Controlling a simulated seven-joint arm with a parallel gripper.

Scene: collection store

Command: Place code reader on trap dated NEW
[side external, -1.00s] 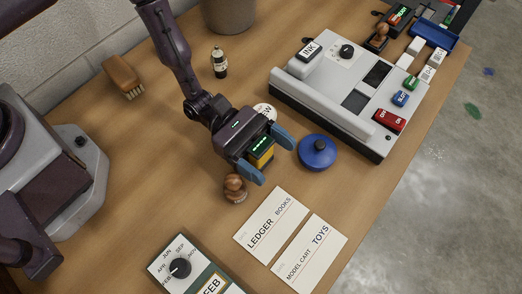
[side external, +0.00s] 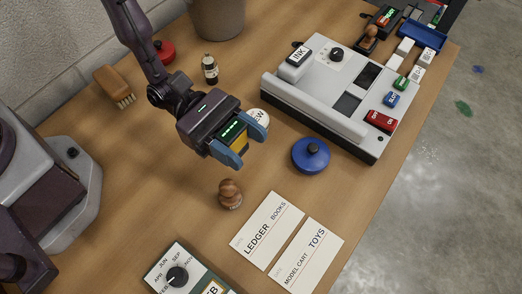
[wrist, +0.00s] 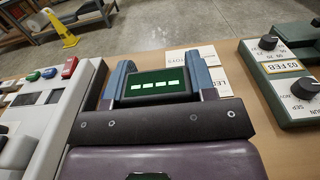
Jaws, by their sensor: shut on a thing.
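In the wrist view the reader's display (wrist: 158,85) shows between the two blue-grey fingers. A white round piece (side external: 261,117) with the letters "EW" visible lies just beyond the right fingertip, partly hidden by the gripper. I take it for the trap dated NEW. I cannot tell whether the gripper overlaps it from above.
A blue round lid-like piece (side external: 311,155) lies to the right, and a wooden-handled stamp (side external: 229,194) stands in front. A grey machine (side external: 340,95) stands at right. LEDGER and TOYS cards (side external: 267,229) lie at the front.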

